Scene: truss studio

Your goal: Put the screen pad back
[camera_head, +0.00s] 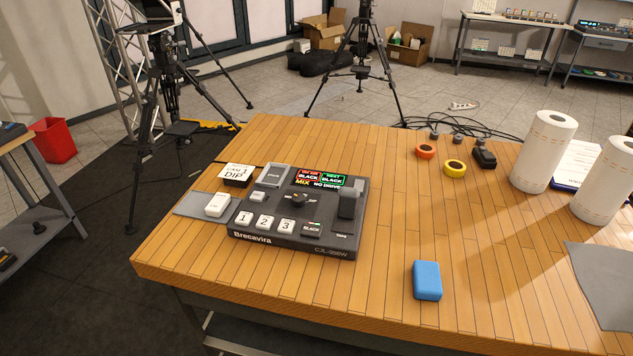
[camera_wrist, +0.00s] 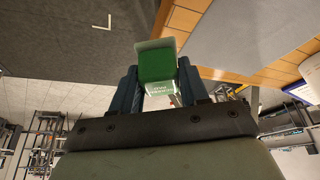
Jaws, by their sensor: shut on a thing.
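My gripper (camera_wrist: 158,90) shows in the wrist view only. Its two dark blue fingers are shut on a green and white block (camera_wrist: 156,66) with small pale lettering. The block is held at the fingertips, with grey floor and the table edge behind it. I cannot tell from its lettering whether it is the screen pad. In the head view a blue pad-like block (camera_head: 427,281) lies alone on the wooden table (camera_head: 390,225), near the front. My gripper does not show in the head view.
A switcher panel (camera_head: 292,243) stands on the table's left side, beside a small white block (camera_head: 217,205). A grey cloth (camera_head: 606,280) lies at the right edge. Paper rolls (camera_head: 543,150), tape rolls (camera_head: 455,168) and cables stand at the back right. The table's middle is clear.

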